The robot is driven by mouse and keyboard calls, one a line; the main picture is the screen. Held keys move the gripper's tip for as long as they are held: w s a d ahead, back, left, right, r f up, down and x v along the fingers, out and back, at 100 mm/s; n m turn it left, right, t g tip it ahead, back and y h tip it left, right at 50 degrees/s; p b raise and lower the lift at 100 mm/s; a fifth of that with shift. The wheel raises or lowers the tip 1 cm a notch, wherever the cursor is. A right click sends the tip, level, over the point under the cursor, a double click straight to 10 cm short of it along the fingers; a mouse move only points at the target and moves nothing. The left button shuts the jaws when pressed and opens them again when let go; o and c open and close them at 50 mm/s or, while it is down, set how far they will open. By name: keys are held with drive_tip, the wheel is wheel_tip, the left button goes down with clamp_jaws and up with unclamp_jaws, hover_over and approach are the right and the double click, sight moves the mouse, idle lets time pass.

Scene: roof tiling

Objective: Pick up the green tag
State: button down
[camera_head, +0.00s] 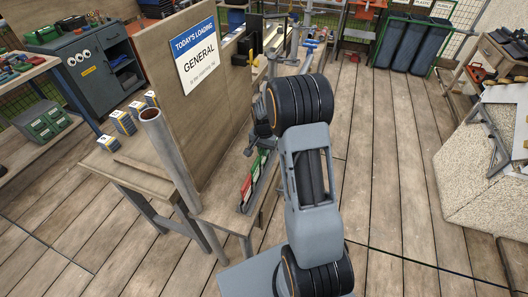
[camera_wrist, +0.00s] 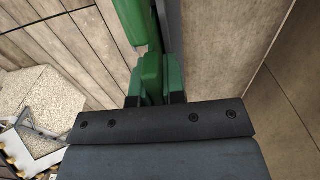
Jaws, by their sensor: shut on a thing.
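The green tag (camera_wrist: 151,70) is between the two fingers of my gripper (camera_wrist: 154,86) in the wrist view, and the gripper is shut on it. The dark wrist plate hides the lower part of the fingers. In the head view, green (camera_head: 263,157) shows at the far end of a narrow rack on the bench, just below my gripper, which is partly hidden behind my arm. I cannot tell whether the tag is clear of the rack.
A tall wooden board with a "GENERAL" sign (camera_head: 201,52) rises close on the left. Another green piece (camera_wrist: 136,20) shows ahead in the wrist view. Open plank floor (camera_head: 385,180) lies to the right.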

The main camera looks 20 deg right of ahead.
wheel_tip(320, 180, up, 18)
drive_tip(key=b, duration=0.1)
drive_tip(key=shift+f, duration=0.2)
drive_tip(key=shift+f, duration=0.1)
idle(1.5)
